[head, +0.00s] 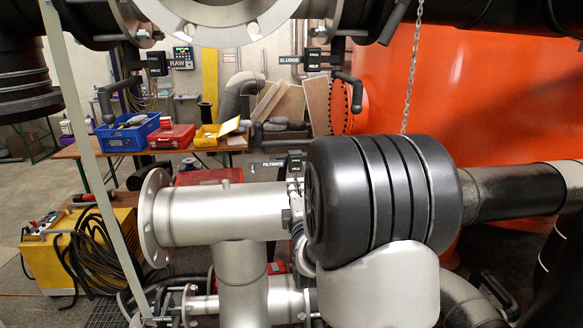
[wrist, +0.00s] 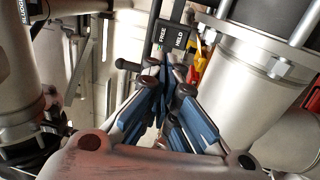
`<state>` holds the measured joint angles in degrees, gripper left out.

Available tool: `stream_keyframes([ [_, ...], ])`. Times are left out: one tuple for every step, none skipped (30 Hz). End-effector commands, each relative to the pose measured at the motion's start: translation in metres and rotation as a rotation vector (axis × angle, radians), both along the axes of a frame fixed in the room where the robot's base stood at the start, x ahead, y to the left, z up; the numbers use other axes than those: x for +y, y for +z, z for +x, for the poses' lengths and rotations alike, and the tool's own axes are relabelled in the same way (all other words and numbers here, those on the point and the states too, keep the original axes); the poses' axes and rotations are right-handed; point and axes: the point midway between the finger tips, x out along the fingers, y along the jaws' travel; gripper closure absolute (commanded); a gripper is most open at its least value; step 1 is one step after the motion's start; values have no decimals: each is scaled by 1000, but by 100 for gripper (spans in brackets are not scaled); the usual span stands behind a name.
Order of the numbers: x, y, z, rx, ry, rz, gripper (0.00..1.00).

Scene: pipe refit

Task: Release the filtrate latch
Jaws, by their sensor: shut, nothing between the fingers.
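The filtrate latch (head: 295,165) shows in the head view as a small dark box beside the FILTRATE label (head: 267,166), above the pale metal pipe. In the wrist view a dark indicator box (wrist: 172,40) reads FREE and HELD, and a short black-knobbed lever (wrist: 128,64) sticks out to the left below it. I cannot read which state it marks. My gripper (wrist: 166,78) has blue fingers, closed together and empty, with the tips just below the box and close to the lever's right end. Whether they touch it I cannot tell. In the head view my arm hides the gripper.
A flanged pale pipe (head: 220,212) runs left of the latch. Similar latches marked RAW (head: 157,64) and SLUDGE (head: 312,60) hang above. A large orange tank (head: 500,110) fills the right. A wide pipe (wrist: 240,75) stands close to the gripper's right in the wrist view.

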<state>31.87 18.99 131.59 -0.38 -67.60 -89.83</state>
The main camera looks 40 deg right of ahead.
Motion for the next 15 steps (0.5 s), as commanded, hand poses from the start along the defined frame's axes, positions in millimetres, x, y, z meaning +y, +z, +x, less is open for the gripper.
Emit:
stream_keyframes([
  [-6,1,11,-2,0,-1,100],
  [-10,2,16,-1,0,-1,100],
  [-14,3,24,-1,0,-1,100],
  [-18,4,29,-1,0,-1,100],
  [-21,5,35,-2,0,-1,100],
  [-25,6,42,-1,0,-1,100],
  [-28,6,47,0,0,0,100],
  [-31,7,51,-2,0,-1,100],
  [-35,8,57,-1,0,-1,100],
  [-37,8,61,-1,0,1,100],
  [-40,9,65,-1,0,0,100],
  [-42,10,70,-1,0,0,100],
  [-44,10,72,-1,0,1,100],
  [-46,11,75,-1,0,1,100],
  [-47,11,78,-1,0,0,100],
])
